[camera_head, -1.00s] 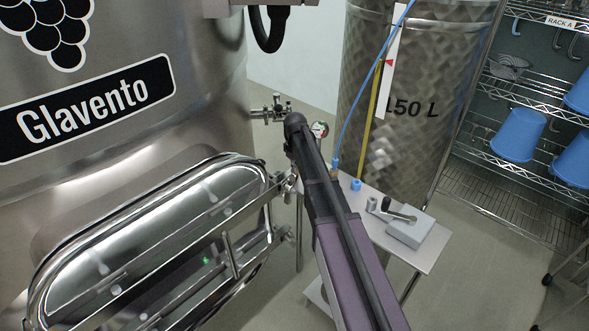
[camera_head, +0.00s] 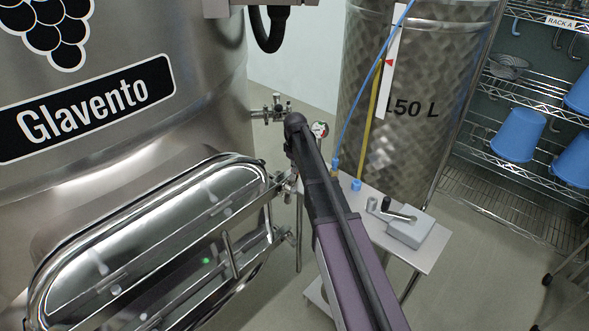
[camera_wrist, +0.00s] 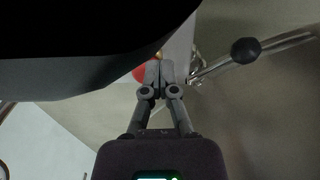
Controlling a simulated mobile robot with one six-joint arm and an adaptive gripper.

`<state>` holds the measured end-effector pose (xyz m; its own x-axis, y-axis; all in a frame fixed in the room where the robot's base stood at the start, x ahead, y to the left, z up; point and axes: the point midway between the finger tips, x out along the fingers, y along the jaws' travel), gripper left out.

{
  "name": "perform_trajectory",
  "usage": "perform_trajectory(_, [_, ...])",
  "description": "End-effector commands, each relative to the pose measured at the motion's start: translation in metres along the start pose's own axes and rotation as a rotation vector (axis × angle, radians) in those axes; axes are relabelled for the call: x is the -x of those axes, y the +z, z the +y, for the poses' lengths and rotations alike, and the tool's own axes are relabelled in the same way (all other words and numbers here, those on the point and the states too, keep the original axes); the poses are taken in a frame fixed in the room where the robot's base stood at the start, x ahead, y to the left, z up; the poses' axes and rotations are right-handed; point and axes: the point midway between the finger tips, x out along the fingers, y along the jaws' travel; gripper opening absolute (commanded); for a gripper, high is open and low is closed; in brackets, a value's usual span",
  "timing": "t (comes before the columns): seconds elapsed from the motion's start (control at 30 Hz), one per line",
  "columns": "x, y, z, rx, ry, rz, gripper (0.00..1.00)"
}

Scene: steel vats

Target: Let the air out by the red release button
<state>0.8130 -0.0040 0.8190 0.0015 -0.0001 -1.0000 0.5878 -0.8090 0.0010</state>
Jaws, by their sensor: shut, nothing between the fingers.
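In the wrist view, my gripper (camera_wrist: 159,72) is shut and empty, its two fingertips together. A red round part (camera_wrist: 140,72), which looks like the release button, shows just left of the fingertips. The fingers cover some of it, and I cannot tell whether they touch it or it is pressed in. In the head view my arm hides the gripper and the button. A small round gauge (camera_head: 320,129) stands right of my arm's end; its needle is too small to read.
A lever with a black ball knob (camera_wrist: 245,50) lies right of the fingers. The large Glavento vat (camera_head: 205,100) with its oval door is at left. A steel cart (camera_head: 425,257) carries a grey crank unit (camera_head: 410,228). The 150 L tank (camera_head: 420,150) stands behind.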

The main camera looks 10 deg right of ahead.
Motion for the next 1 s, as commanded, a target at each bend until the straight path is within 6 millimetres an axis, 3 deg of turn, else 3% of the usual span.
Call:
perform_trajectory(0.63, [0.002,0.000,0.000,0.000,-0.001,0.001,0.00])
perform_trajectory(1.0, [0.024,0.000,-0.001,0.000,0.001,0.001,0.00])
